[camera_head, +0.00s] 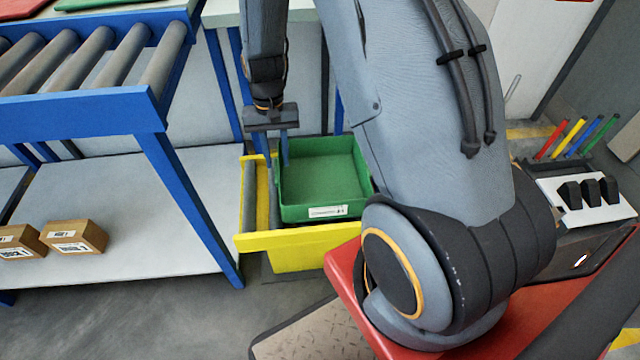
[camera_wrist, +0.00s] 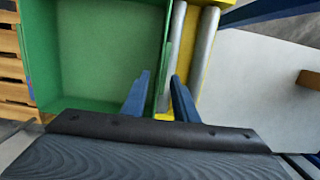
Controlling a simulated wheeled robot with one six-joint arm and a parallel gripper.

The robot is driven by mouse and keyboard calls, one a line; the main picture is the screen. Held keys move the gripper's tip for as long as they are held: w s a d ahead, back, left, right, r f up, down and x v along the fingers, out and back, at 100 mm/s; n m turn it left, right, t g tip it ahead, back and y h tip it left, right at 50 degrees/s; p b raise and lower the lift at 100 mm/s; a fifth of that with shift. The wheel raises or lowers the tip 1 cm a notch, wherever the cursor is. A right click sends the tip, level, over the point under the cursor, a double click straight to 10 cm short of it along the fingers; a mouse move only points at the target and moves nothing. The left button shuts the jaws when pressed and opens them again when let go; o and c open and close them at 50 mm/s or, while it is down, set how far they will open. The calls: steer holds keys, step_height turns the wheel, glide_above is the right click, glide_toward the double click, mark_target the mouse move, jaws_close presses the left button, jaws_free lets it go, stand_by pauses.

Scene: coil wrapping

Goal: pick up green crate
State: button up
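The green crate (camera_head: 318,183) is an empty open box with a white label on its front wall. It sits on a yellow roller stand (camera_head: 292,240) in the head view. My gripper (camera_head: 284,163) points down at the crate's left wall. In the wrist view the crate (camera_wrist: 105,55) fills the upper left. My gripper's blue fingers (camera_wrist: 160,77) stand apart there, with the crate's side wall between them. One finger is on the crate's inner side and the other on the outer side, by the rollers. No clear contact with the wall shows. My arm hides part of the crate's right side.
A blue-framed roller table (camera_head: 150,112) stands at the left, with cardboard boxes (camera_head: 75,237) on its lower shelf. A blue leg (camera_head: 193,205) stands left of the yellow stand. A slatted wooden pallet (camera_wrist: 12,75) shows beside the crate in the wrist view.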

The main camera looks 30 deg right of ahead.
steer(key=f, duration=0.2)
steer(key=s+f+b, duration=0.1)
steer(key=f, duration=0.2)
steer(key=f+b, duration=0.1)
steer(key=f, duration=0.1)
steer(key=shift+s+a+f, duration=0.2)
steer(key=shift+a+f, duration=0.1)
steer(key=shift+r, duration=0.1)
